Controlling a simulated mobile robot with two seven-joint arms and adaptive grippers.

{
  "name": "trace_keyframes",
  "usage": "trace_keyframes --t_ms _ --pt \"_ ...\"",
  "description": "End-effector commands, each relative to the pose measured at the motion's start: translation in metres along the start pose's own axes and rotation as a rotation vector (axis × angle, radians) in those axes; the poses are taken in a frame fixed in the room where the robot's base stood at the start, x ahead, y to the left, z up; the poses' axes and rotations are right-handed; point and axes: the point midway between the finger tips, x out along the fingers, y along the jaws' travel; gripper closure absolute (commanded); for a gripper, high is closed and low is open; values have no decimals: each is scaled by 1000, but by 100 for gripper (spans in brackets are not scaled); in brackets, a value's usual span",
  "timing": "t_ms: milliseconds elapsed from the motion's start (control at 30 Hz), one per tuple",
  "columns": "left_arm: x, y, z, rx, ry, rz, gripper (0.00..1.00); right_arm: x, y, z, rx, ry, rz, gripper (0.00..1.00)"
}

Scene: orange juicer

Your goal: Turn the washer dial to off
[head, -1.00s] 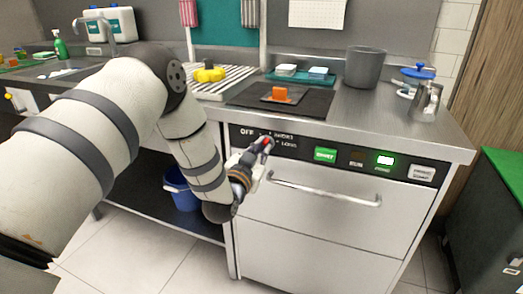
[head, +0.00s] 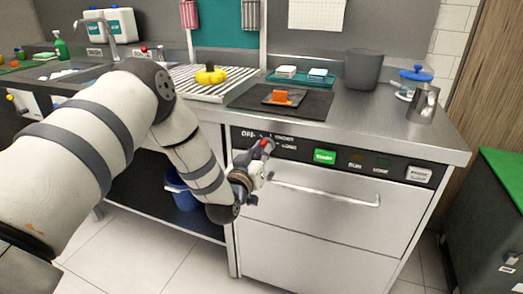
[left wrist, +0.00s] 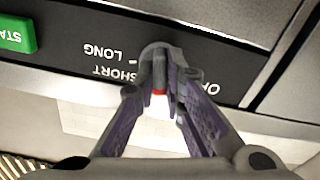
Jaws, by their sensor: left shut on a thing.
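The washer (head: 310,225) is a steel front-loading unit with a black control strip along its top. Its dial shows in the left wrist view as a bit of red (left wrist: 160,93) between my fingers; most of it is hidden. OFF, SHORT and LONG are printed around it, upside down in the left wrist view. My left gripper (head: 262,150) is shut on the dial; its fingers also show in the left wrist view (left wrist: 160,72). Which label the dial points to cannot be told. The RUN and DONE lights (head: 368,164) look dark. My right gripper is out of view.
A green START button (head: 324,157) and a pale button (head: 419,174) sit on the strip. A bar handle (head: 325,196) juts out below. On the counter stand a grey pot (head: 364,70), a steel jug (head: 423,103) and a dark mat (head: 310,106).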

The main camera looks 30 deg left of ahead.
Motion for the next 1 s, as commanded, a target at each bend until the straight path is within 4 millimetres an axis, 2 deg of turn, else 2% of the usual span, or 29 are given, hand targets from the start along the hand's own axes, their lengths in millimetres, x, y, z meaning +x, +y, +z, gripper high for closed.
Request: trace_keyframes --t_ms 500,1000 --pt "0 0 1 -406 -2 -1 100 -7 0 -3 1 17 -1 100" --pt "-1 0 2 -548 -5 -1 100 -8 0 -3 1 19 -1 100"
